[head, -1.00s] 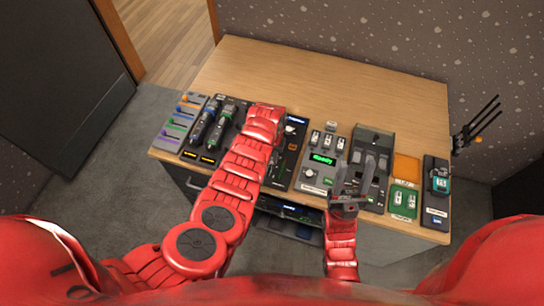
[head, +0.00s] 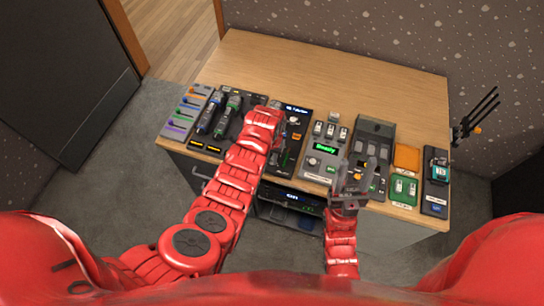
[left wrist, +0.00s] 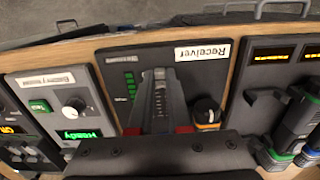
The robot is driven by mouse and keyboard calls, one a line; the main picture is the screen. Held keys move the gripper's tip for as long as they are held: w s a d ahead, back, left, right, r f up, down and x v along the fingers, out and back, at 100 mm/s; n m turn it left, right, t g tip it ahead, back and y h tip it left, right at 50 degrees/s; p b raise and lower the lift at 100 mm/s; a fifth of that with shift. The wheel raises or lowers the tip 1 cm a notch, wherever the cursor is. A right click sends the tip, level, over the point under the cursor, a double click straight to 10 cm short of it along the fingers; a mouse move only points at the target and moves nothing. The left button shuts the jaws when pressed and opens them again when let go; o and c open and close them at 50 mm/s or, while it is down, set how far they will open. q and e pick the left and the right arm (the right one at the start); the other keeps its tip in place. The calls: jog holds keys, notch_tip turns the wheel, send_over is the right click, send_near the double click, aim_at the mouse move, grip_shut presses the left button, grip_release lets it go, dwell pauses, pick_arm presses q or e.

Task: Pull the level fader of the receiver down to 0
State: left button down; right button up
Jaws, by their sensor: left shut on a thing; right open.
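The receiver (left wrist: 120,55) is a dark panel with a white "Receiver" label (left wrist: 202,51), upside down in the left wrist view. It also shows in the head view (head: 284,160), partly behind my left arm. A column of green lights and a black knob (left wrist: 206,110) flank the fader track. My left gripper (left wrist: 155,76) is shut on the level fader, with its fingertips toward the label end of the panel. The fader's cap is mostly hidden between the fingers. My right gripper (head: 361,172) is open and empty above the panels near the table's front edge.
A panel with a green "Ready" display (head: 326,148) stands right of the receiver, and a panel with two handheld microphones (head: 226,115) stands left. Colored faders (head: 188,112) are at far left. The back of the wooden table (head: 330,75) is clear.

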pick_arm(q)
jog(key=c, duration=1.2)
grip_release()
jog(key=shift+s+f, duration=0.2)
jog(key=shift+s, duration=0.05)
jog(key=o, duration=0.3)
jog(key=shift+w, duration=0.15)
jog(key=shift+o, duration=0.2)
jog(key=shift+r, duration=0.1)
jog(key=shift+r, duration=0.1)
jog(key=shift+w+r, duration=0.15)
jog(key=shift+r, duration=0.35)
notch_tip(320, 180, up, 8)
jog(key=b, duration=0.3)
notch_tip(320, 180, up, 8)
jog(key=p, duration=0.7)
send_over(271, 161)
